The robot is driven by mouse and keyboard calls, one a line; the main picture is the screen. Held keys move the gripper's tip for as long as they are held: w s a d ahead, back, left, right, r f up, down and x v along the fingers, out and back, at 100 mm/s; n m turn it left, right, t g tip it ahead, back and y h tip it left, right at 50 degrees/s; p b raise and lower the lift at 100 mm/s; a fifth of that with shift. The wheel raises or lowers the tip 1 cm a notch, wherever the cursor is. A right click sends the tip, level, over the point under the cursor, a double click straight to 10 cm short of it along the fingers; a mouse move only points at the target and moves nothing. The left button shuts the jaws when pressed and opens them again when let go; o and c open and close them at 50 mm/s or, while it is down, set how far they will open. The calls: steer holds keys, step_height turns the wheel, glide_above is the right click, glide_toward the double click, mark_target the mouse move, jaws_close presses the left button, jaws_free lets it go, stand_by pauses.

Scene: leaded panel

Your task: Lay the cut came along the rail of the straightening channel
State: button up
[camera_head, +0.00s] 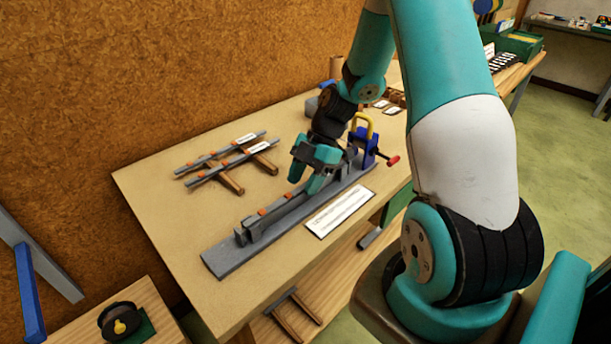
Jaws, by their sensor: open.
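The straightening channel (222,261) is a long grey base with a raised rail, running diagonally along the front of the workbench. A grey strip with orange marks (275,206), which looks like a came, lies lengthwise along the rail. Its near end is by an upright grey block (250,228); its far part is hidden by my gripper. My gripper (308,178) is open, with its teal fingers pointing down over the far half of the channel, close to the strip. I cannot tell whether the fingers touch it.
Two similar strips (221,152) rest on wooden bearers at the back left. A blue clamp with a red handle (366,146) stands at the channel's far end. A white label card (340,211) lies in front. The bench's left side (160,190) is clear.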

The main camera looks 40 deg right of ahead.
steer(key=v, duration=1.7)
steer(key=shift+r, duration=0.2)
steer(key=shift+d, duration=0.1)
steer(key=s+a+r+m+h, duration=0.1)
steer(key=a+r+m, duration=0.1)
steer(key=a, duration=0.8)
steer(key=s+a+r+m, duration=0.2)
steer(key=a+m, duration=0.1)
steer(key=a, duration=0.7)
steer(key=s+a+m+h, duration=0.1)
steer(key=s+a+m, duration=0.5)
steer(key=s+a, duration=0.5)
steer(key=s, duration=0.2)
steer(key=shift+s+a, duration=0.25)
steer(key=shift+s, duration=0.1)
steer(key=shift+a, duration=0.1)
